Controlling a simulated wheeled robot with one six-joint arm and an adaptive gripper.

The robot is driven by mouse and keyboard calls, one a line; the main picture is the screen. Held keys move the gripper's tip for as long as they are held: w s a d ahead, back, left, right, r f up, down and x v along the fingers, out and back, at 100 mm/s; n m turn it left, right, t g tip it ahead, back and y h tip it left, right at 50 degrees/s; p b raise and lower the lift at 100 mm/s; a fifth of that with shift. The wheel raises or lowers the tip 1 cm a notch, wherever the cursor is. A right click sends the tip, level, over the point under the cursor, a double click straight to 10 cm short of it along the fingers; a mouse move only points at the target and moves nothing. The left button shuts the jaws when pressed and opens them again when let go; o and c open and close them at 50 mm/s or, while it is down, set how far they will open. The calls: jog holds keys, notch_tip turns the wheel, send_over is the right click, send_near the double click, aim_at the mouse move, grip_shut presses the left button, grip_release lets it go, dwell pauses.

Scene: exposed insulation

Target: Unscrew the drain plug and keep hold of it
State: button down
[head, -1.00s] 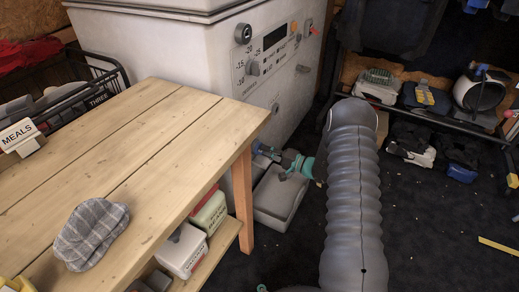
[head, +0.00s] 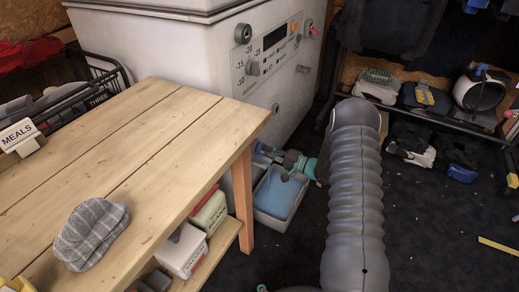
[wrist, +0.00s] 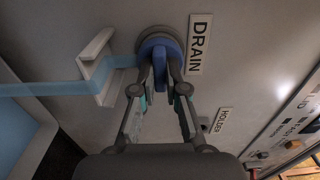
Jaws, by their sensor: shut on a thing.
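The drain plug (wrist: 158,56) is a blue grip at a round dark drain fitting on the white freezer's wall, beside the DRAIN label (wrist: 200,45). My gripper (wrist: 160,74) is shut on the blue grip, one finger on each side. Blue water (wrist: 60,89) streams from the drain over a small pale spout (wrist: 95,65). I cannot tell whether the plug is clear of its threads. In the head view my gripper (head: 268,153) is low by the freezer (head: 180,45), and the plug is too small to make out. Below it a grey tray (head: 268,222) holds blue water.
A wooden table (head: 130,150) with a checked cap (head: 90,235) stands close on the left, its leg (head: 243,200) near the tray. A HOLDER label (wrist: 221,121) is on the freezer.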

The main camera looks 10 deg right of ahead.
jog(key=shift+s+d, duration=0.15)
jog(key=shift+v, duration=1)
jog(key=shift+r, duration=0.1)
